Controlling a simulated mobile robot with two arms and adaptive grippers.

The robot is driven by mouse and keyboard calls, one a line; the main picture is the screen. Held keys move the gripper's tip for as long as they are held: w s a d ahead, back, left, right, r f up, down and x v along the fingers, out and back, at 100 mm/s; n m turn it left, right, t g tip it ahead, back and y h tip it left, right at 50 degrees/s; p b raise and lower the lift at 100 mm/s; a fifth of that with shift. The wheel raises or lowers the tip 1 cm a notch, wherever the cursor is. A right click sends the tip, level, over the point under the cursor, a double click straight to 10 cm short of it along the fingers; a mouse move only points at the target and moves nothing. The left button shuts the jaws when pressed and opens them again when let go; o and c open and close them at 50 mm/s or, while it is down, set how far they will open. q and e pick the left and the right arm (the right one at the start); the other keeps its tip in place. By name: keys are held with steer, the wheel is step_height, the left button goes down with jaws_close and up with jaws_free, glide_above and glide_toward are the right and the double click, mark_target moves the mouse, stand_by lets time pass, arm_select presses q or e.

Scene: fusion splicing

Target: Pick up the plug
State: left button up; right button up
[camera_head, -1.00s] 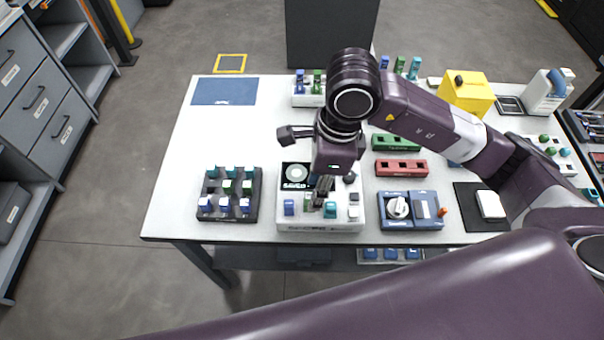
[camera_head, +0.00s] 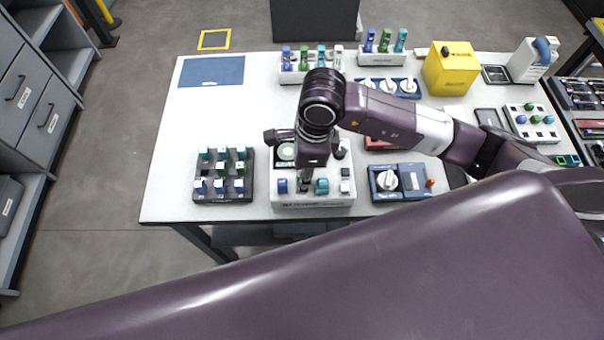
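Small coloured plugs stand in the white station at the table's front, among them a blue plug (camera_head: 282,186) and a teal plug (camera_head: 322,186). More plugs, such as a green one (camera_head: 240,168), stand in a black tray (camera_head: 200,195) to the left. My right gripper (camera_head: 306,188) points down at the white station (camera_head: 312,201), with its narrow fingers between the blue and teal plugs. The fingers look close together. Whether a plug is between them is hidden and too small to tell. My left gripper is not in view.
A blue box with a white dial (camera_head: 387,181) stands right of the station. Racks of upright plugs (camera_head: 382,58) and a yellow box (camera_head: 452,70) stand at the back. A blue mat (camera_head: 212,71) lies at the back left; the table's left part is clear. My large arm link covers the foreground.

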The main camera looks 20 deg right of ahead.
jaws_close()
steer(key=shift+r, duration=0.1)
steer(key=shift+w+r, duration=0.1)
steer(key=shift+r, duration=0.45)
step_height(320, 180, up, 19)
steer(key=b, duration=0.2)
steer(key=shift+f+b, duration=0.15)
steer(key=shift+b, duration=0.15)
